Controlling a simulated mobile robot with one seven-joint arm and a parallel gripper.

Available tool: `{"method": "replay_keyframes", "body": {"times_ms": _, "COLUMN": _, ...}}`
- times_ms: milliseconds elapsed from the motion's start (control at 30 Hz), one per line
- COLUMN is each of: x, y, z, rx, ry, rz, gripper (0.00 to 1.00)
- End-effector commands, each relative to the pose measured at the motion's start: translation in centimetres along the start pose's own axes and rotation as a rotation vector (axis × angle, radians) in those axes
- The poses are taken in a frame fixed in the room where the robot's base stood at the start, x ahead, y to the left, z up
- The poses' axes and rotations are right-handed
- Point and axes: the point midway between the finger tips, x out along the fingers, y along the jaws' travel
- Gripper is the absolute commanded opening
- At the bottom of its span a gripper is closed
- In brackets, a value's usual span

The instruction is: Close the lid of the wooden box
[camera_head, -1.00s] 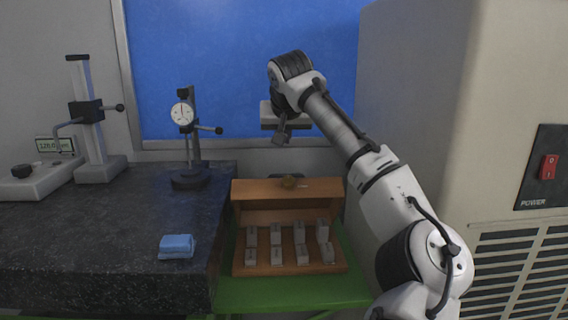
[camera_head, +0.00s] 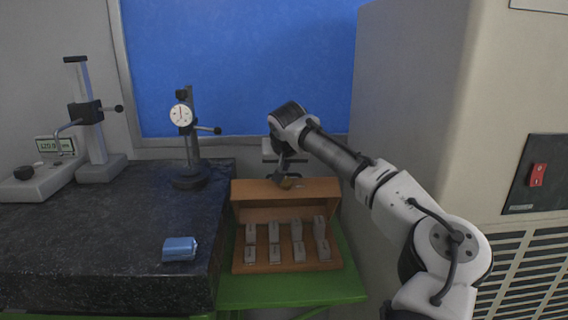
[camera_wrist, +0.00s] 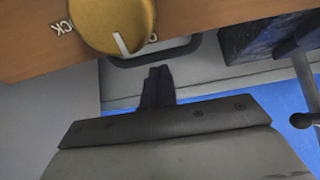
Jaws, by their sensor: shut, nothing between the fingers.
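The wooden box (camera_head: 237,258) stands open on a green stand, with several grey blocks in rows inside it. Its lid (camera_head: 256,191) is raised at the back and leans upright. The lid also shows in the wrist view (camera_wrist: 195,22), with a round brass knob (camera_wrist: 112,22) and part of a lettered label. My gripper (camera_head: 286,181) is at the lid's top edge, near the knob. In the wrist view my gripper (camera_wrist: 158,78) shows its dark fingers shut and empty, close to the lid's edge. I cannot tell whether they touch the lid.
A black granite table (camera_head: 100,250) is on the left, with a blue cloth-like block (camera_head: 180,249), a dial gauge stand (camera_head: 190,150) and a height gauge (camera_head: 95,130). A large beige machine (camera_head: 430,120) stands close on the right. The green stand (camera_head: 300,287) has free room in front of the box.

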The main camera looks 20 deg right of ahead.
Motion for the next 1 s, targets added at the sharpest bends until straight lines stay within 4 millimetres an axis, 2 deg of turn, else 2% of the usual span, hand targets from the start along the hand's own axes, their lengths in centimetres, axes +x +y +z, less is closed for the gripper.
{"method": "replay_keyframes", "body": {"times_ms": 1000, "x": 0.0, "y": -0.08, "z": 0.59, "rx": 0.001, "ry": 0.051, "rz": -0.003, "gripper": 0.0}}
